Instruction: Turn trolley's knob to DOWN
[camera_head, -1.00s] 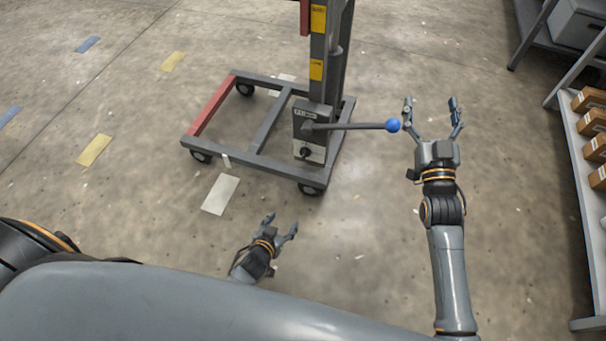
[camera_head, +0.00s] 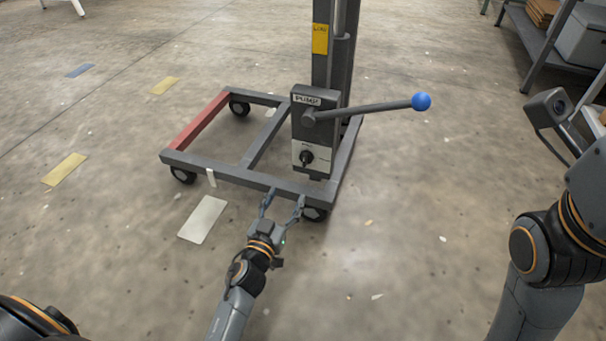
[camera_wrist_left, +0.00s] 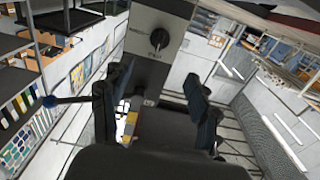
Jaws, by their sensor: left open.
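The trolley (camera_head: 255,185) stands on the floor with a grey frame, one red side bar and black castors. Its pump box (camera_head: 318,115) carries a long lever with a blue ball (camera_head: 421,101). The black knob (camera_head: 306,157) sits on a pale plate low on the box. It also shows in the left wrist view (camera_wrist_left: 159,37), above and between the fingers; its label is too small to read. My left gripper (camera_head: 284,204) is open and empty, below the knob and in front of the frame's front bar. My right arm is at the right edge; its fingers are not in view.
The lever sticks out to the right above the knob. Shelving (camera_head: 545,45) with boxes stands at the upper right. A white floor marking (camera_head: 203,219) lies left of my left gripper.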

